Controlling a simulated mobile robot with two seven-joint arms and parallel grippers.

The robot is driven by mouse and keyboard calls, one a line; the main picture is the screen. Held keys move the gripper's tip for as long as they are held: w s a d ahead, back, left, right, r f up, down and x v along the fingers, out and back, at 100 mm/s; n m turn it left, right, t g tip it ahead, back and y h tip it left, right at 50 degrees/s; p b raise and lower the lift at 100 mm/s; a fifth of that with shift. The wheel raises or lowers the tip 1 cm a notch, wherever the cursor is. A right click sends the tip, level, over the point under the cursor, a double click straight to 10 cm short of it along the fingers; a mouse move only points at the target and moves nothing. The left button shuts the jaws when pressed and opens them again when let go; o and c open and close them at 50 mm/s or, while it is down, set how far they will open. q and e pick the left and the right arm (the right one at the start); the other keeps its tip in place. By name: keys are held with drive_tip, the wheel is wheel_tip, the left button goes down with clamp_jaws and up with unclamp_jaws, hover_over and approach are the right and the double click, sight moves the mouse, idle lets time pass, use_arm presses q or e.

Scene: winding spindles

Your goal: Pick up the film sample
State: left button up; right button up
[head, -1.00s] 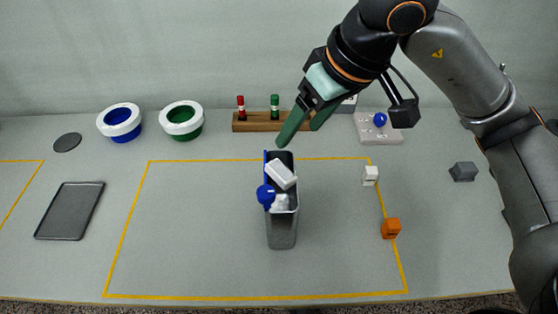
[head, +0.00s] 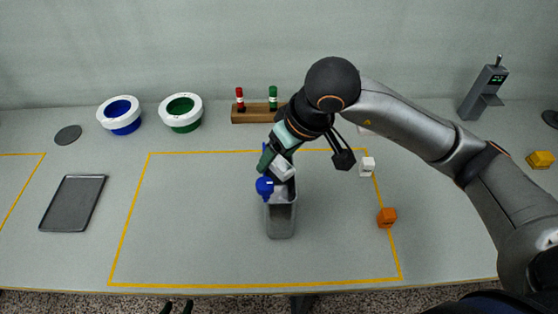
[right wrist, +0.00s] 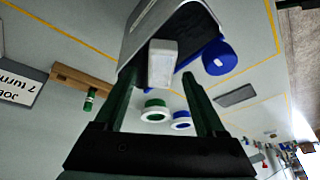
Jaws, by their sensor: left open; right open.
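A white block (head: 285,169), perhaps the film sample, sits at the top of an open grey bin (head: 281,223). The right wrist view shows the block (right wrist: 162,63) and the bin (right wrist: 190,20) close up. A blue knob (head: 265,188) stands at the bin's left side, and it also shows in the right wrist view (right wrist: 219,58). My right gripper (head: 270,160) is open at the bin's far end, its green fingers (right wrist: 157,78) apart on either side of the block. I cannot tell whether they touch it. My left gripper (head: 176,306) is open and empty at the bottom edge.
A white cube (head: 367,166) and an orange cube (head: 387,218) lie right of the bin. A wooden rack (head: 250,116), blue-centred ring (head: 120,115) and green-centred ring (head: 181,113) stand behind. A dark tray (head: 72,203) lies left. The marked area left of the bin is clear.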

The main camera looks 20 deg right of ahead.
drive_tip(key=shift+f, duration=0.2)
clamp_jaws()
idle(0.5)
